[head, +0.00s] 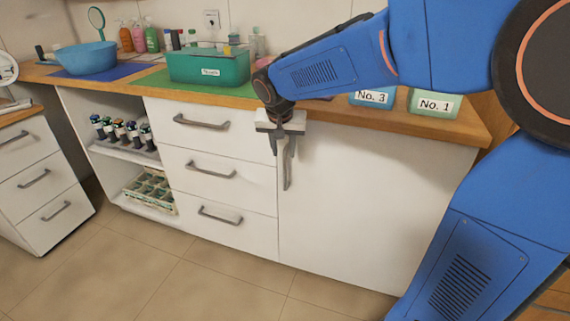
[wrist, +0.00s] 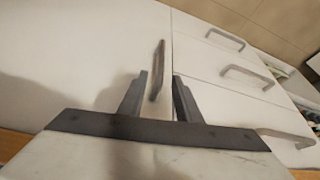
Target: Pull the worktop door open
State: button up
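The worktop door (head: 370,205) is the plain white panel right of the drawers and looks closed, flush with the front. Its grey vertical handle (head: 288,172) is near the door's left edge; it also shows in the wrist view (wrist: 159,60). My gripper (head: 281,150) points down in front of the handle's upper part. In the wrist view my gripper (wrist: 160,76) is open, with a finger on each side of the handle's near end. Gaps show between fingers and handle. I cannot tell how deep the handle sits between them.
White drawers (head: 225,182) with bar handles stand left of the door. The wooden worktop (head: 450,122) runs above, with a green bin (head: 208,68), a blue bowl (head: 88,58) and labelled containers (head: 434,103) on it. The tiled floor (head: 200,275) in front is clear.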

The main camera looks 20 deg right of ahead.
aim_at(284, 159)
jog(key=x, duration=0.8)
grip_shut()
